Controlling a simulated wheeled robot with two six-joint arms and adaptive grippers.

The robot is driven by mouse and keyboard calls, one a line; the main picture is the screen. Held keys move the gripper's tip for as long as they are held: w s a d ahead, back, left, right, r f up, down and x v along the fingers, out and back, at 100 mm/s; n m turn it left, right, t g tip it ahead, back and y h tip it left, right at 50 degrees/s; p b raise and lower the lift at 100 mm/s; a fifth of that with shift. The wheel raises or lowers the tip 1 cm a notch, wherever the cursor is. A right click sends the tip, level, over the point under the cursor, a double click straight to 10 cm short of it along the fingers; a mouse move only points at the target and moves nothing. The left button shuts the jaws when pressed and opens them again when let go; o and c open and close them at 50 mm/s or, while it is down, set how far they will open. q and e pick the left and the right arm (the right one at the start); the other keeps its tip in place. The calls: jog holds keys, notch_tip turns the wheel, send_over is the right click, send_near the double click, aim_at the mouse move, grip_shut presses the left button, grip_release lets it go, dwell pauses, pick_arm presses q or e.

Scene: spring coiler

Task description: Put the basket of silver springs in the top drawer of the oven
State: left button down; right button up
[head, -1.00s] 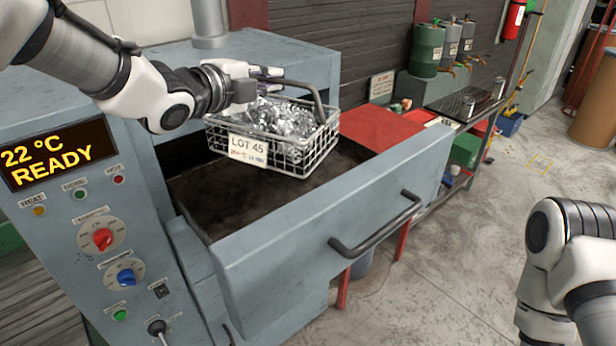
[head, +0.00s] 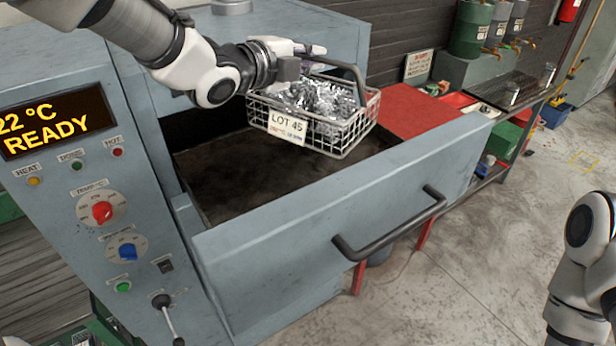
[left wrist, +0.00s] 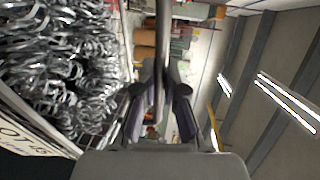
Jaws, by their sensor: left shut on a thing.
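The wire basket (head: 345,137) of silver springs (head: 315,97) carries a tag reading LOT 45. It hangs over the open top drawer (head: 225,180) of the grey oven (head: 160,240). My left gripper (head: 312,58) is shut on the basket's dark handle (head: 352,78). In the left wrist view the handle (left wrist: 163,50) runs between the fingers (left wrist: 160,112), with the springs (left wrist: 60,65) at the left. The basket looks a little above the drawer's floor, but the exact gap is hard to tell. My right arm shows at the right edge; its gripper is out of frame.
The drawer's front panel (head: 330,215) with its bar handle (head: 390,230) stands out toward me. A red table (head: 405,115) is just beyond the drawer. The oven's control panel (head: 95,210) reads 22 °C READY. Bare floor lies at the right.

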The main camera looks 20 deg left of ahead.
aim_at(311, 95)
pick_arm(q)
notch_tip(311, 95, down, 4)
jog(key=shift+r+b, duration=0.25)
jog(key=shift+b, duration=0.4)
notch_tip(311, 95, down, 10)
jog(key=shift+p, duration=1.1)
jog(key=shift+w+f, duration=0.1)
jog(key=shift+f, duration=0.1)
jog(key=c, duration=1.2)
grip_release()
jog(key=shift+c, duration=0.2)
